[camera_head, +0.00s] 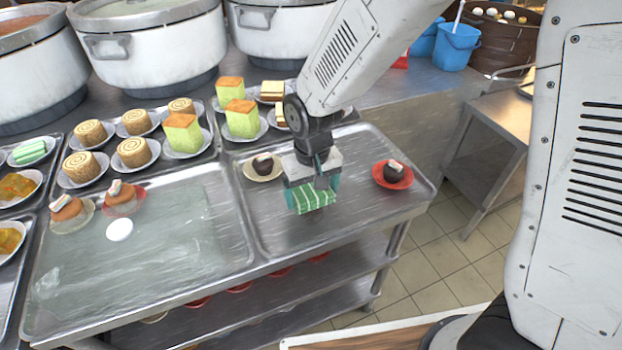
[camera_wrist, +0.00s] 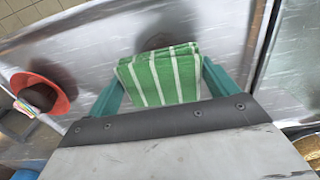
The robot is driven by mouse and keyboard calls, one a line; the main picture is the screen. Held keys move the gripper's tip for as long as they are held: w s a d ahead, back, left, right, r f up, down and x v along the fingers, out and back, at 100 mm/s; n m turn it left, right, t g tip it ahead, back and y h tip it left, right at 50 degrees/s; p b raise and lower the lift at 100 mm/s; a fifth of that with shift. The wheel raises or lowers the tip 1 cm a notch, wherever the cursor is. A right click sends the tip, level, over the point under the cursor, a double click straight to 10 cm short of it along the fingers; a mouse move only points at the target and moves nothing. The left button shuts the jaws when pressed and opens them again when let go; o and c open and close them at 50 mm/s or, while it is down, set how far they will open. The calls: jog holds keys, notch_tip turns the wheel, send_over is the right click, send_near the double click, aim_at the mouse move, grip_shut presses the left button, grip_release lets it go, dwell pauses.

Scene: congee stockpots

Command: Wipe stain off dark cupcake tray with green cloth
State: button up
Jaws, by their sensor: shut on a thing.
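My gripper (camera_head: 314,183) is shut on a folded green cloth with white stripes (camera_head: 312,199). It holds the cloth over the metal tray with the dark cupcakes (camera_head: 345,220). The cloth also shows between the teal fingers in the wrist view (camera_wrist: 165,78). A dark smudge, stain or shadow (camera_wrist: 160,41), lies on the tray just beyond the cloth. I cannot tell whether the cloth touches the tray. One dark cupcake (camera_head: 393,171) sits on a red plate at the tray's right. Another dark cupcake (camera_head: 263,163) sits on a pale plate behind my gripper's left side.
A second tray (camera_head: 160,262) at the left holds orange cupcakes (camera_head: 122,192) and a white disc (camera_head: 120,229). Rolled and green cakes (camera_head: 183,133) stand behind. Large stockpots (camera_head: 150,50) line the back. Tiled floor (camera_head: 425,268) lies to the right.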

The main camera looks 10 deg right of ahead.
aim_at(312, 191)
jog(key=shift+r, duration=1.95)
